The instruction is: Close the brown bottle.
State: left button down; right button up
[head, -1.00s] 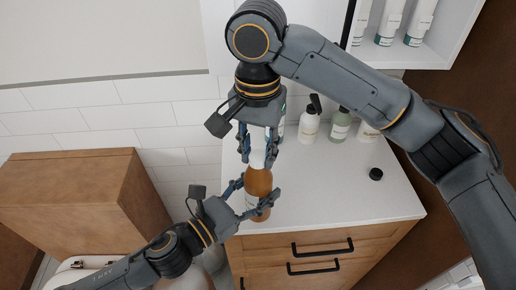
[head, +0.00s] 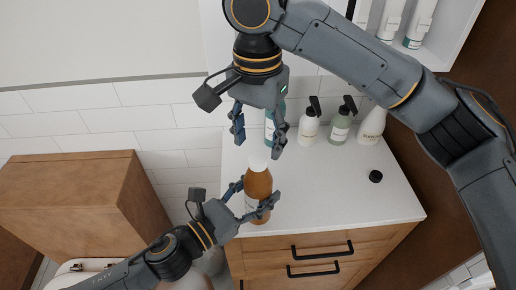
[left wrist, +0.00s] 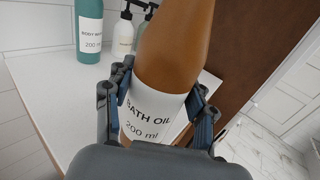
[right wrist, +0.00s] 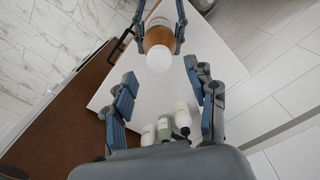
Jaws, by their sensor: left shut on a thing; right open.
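The white counter (head: 320,195) carries a teal body wash bottle (left wrist: 89,35) behind the brown one and several pump and white bottles (head: 309,127) along the wall. A small black cap (head: 376,177) lies at the right. The counter's middle is clear.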

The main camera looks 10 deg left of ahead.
notch_tip(320, 180, up, 8)
jog(key=shift+r, duration=0.1)
dwell(0.7)
